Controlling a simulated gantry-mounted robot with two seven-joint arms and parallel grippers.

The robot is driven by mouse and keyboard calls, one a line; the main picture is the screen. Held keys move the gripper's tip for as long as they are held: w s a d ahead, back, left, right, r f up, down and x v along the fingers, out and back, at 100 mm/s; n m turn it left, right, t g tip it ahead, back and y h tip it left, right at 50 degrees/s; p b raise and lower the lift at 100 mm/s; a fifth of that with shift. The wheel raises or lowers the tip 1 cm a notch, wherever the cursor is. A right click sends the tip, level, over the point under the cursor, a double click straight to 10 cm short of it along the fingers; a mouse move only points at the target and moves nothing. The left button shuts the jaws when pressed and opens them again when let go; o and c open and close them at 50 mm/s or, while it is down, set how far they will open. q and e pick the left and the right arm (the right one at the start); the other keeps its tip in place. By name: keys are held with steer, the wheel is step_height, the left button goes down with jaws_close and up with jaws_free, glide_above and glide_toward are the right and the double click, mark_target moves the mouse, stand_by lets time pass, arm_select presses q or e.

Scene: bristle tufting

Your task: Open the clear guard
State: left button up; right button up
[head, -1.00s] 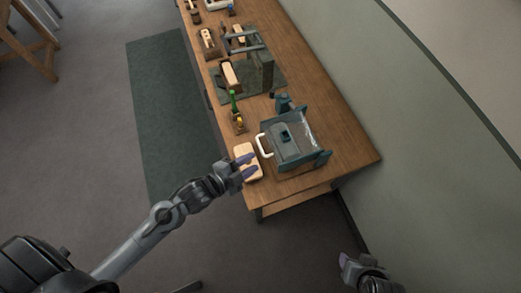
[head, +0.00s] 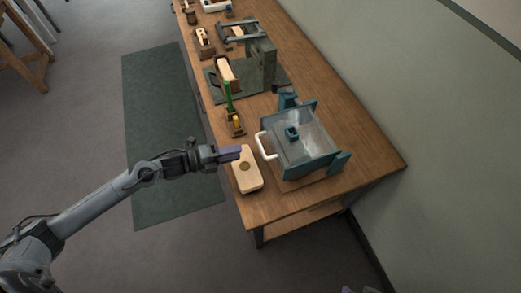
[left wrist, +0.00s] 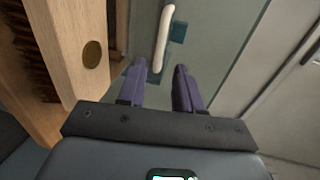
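The clear guard (head: 311,139) is a see-through panel on a teal machine at the near end of the bench. Its white handle (head: 266,145) is on the left side and also shows in the left wrist view (left wrist: 164,38). My left gripper (head: 238,153) is just left of the handle, above a wooden block. In the left wrist view its two purple fingers (left wrist: 160,90) are apart with nothing between them, and the handle lies just beyond the tips. The guard appears down. Only a sliver of my right gripper (head: 360,289) shows at the bottom edge.
A light wooden block (head: 247,176) with a round dark spot lies beside the machine, close under my left gripper. A small holder with green and yellow items (head: 235,122) stands behind it. The bench (head: 370,160) is bare right of the machine, up to the wall.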

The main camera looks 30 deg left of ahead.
mark_target(261, 147)
arm_select(q)
steer(key=x, duration=1)
steer(key=shift+s, duration=0.1)
jaws_close()
